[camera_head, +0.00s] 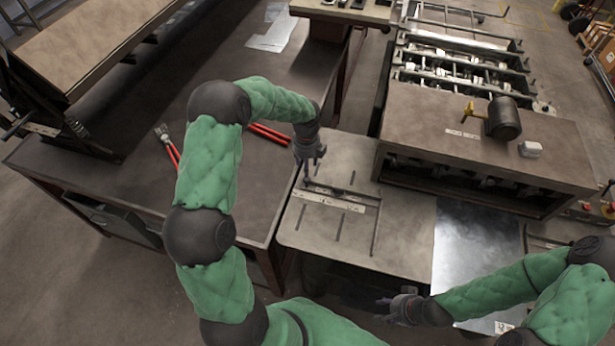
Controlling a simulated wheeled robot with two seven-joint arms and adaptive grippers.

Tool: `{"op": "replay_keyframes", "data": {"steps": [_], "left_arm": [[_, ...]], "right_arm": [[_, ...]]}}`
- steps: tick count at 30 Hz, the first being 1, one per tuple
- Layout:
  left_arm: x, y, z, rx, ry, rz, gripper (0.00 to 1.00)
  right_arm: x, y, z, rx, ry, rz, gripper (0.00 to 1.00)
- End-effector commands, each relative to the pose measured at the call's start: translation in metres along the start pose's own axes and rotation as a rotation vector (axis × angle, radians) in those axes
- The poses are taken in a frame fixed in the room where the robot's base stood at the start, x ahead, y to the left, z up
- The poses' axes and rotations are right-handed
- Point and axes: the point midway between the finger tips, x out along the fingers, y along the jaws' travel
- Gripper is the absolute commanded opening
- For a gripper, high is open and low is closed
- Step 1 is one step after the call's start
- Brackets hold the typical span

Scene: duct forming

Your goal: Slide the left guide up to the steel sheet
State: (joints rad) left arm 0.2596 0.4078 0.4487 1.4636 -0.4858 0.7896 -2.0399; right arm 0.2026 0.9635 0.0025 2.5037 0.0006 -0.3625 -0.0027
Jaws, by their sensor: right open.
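The steel sheet (472,246) is a shiny flat plate at the lower right, on the right side of the forming machine's feed table. The left guide (376,228) appears as a thin dark bar on the tan tabletop, joined to a crosspiece (340,192); a strip of tabletop lies between it and the sheet. My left gripper (309,172) points down at the crosspiece's left end; I cannot tell whether it touches or how far its fingers are apart. My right gripper (384,304) is open and empty, in front of the table's near edge, left of my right forearm.
The tan tabletop (310,232) has slots in it. The forming machine (425,125) with rollers and a dark motor stands behind it. A dark workbench (100,165) at the left bears red-handled tools (268,134) and, farther back, sheet pieces (273,33).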

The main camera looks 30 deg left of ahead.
Motion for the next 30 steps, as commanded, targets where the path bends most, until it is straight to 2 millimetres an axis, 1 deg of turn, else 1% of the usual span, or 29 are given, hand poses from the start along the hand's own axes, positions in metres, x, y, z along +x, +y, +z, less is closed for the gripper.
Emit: {"op": "replay_keyframes", "data": {"steps": [1,6,12,18,26,29,30], "left_arm": [[0.011,0.000,0.000,0.000,0.002,0.003,0.51],[0.042,0.000,-0.001,0.000,0.002,0.002,0.51],[0.068,0.000,-0.001,-0.001,0.001,0.001,0.51],[0.078,0.000,0.000,0.000,0.000,0.000,0.51],[0.079,0.000,0.000,0.000,0.000,0.000,0.51],[0.079,0.000,0.000,0.000,0.000,0.000,0.25],[0.079,0.000,0.000,0.000,0.000,0.000,0.14]], "right_arm": [[0.000,0.000,0.000,0.000,0.000,0.000,0.42],[0.001,0.000,0.000,0.000,0.000,0.000,0.42],[0.001,0.000,0.000,0.000,0.000,0.000,0.42],[0.001,0.000,0.000,0.000,0.000,0.000,0.42],[0.001,0.000,0.000,0.000,0.000,0.000,0.42],[0.001,0.000,0.000,0.000,0.000,0.000,0.42],[0.001,0.000,0.000,0.000,0.000,0.000,0.42]]}}
